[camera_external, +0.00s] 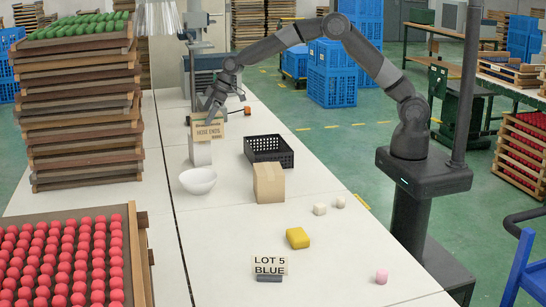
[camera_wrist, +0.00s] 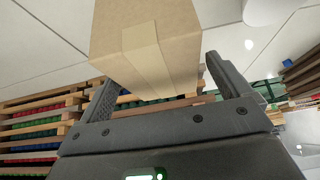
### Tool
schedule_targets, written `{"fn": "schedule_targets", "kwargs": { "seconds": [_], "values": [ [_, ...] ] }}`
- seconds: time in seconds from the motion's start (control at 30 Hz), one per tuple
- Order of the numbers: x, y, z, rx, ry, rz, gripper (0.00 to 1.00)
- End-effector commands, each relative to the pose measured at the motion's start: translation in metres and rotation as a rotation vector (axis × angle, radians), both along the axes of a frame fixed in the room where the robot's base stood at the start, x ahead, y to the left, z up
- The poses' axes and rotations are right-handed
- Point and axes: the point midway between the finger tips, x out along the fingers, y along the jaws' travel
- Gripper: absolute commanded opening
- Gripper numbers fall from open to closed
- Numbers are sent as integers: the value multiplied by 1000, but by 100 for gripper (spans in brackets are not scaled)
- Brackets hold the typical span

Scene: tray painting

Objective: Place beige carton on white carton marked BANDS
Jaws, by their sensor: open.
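In the external view, a beige carton (camera_external: 208,131) with dark lettering, seemingly HOSE ENDS, sits over a white carton (camera_external: 200,153) and looks to rest on it. BANDS cannot be read on the white carton. My gripper (camera_external: 213,108) is open, just above the beige carton. In the wrist view, a taped beige carton (camera_wrist: 145,45), apparently the same one, is close to my open gripper (camera_wrist: 165,75), in line with the gap between the fingers. Whether the fingers touch it cannot be told. The white carton cannot be made out there.
A white bowl (camera_external: 198,181), a brown carton (camera_external: 269,184) and a black crate (camera_external: 268,151) stand nearby. A yellow block (camera_external: 297,238), small pale pieces and a LOT 5 BLUE sign (camera_external: 269,266) are nearer the front. Stacked trays (camera_external: 80,110) line the left.

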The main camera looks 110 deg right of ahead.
Motion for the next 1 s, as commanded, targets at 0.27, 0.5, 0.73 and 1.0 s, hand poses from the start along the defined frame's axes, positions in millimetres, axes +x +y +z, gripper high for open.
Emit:
{"fn": "schedule_targets", "kwargs": {
  "seconds": [0.27,0.5,0.73,1.0],
  "values": [
    [-29,0,52,-2,-3,-1,94],
    [-43,0,76,-1,-1,0,94],
    [-68,35,111,-9,3,11,94],
    [-149,120,171,-25,21,25,94]
  ]
}}
